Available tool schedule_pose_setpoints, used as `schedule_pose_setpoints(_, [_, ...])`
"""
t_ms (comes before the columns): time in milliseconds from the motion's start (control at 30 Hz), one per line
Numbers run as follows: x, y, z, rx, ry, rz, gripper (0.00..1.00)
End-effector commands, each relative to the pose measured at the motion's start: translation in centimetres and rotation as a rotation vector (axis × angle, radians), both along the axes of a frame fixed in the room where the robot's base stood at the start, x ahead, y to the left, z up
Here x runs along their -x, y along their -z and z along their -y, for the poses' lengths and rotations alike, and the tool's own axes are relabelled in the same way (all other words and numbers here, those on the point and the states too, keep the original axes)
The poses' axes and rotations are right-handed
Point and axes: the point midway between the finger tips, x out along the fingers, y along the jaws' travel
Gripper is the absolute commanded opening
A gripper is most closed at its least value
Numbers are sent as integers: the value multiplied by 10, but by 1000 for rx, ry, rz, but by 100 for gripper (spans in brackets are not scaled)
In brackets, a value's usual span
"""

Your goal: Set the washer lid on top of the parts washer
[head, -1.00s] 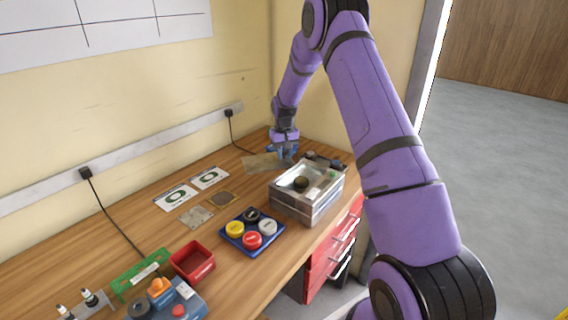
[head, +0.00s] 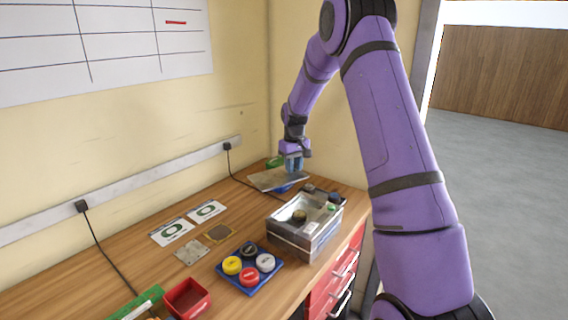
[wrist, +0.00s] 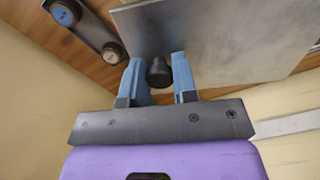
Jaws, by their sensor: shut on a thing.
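The washer lid (head: 268,180) is a flat grey metal plate at the back of the bench. It also shows in the wrist view (wrist: 235,40), with a black knob (wrist: 159,72) between the fingers. My gripper (head: 292,163) has blue fingers (wrist: 159,82) and is shut on the lid's knob. The lid is held a little above the bench, slightly tilted. The parts washer (head: 295,239) is a clear-walled grey box, open at the top, nearer than the lid, at the bench's right front edge. A dark round part shows inside it.
A blue tray (head: 226,268) with several coloured round caps lies left of the washer. A red bin (head: 187,299) stands nearer. Dark knobbed items (head: 322,193) sit behind the washer. Cards (head: 172,231) lie near the wall.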

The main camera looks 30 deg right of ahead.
Motion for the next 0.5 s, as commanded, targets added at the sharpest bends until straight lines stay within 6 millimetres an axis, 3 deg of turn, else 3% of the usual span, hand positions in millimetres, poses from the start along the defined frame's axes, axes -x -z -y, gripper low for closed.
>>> schedule_pose_setpoints(33, [14,2,5,-1,-51,-2,0])
schedule_pose_setpoints(233, [54,10,14,-2,-254,0,0])
schedule_pose_setpoints(500, [75,18,18,-3,-365,1,0])
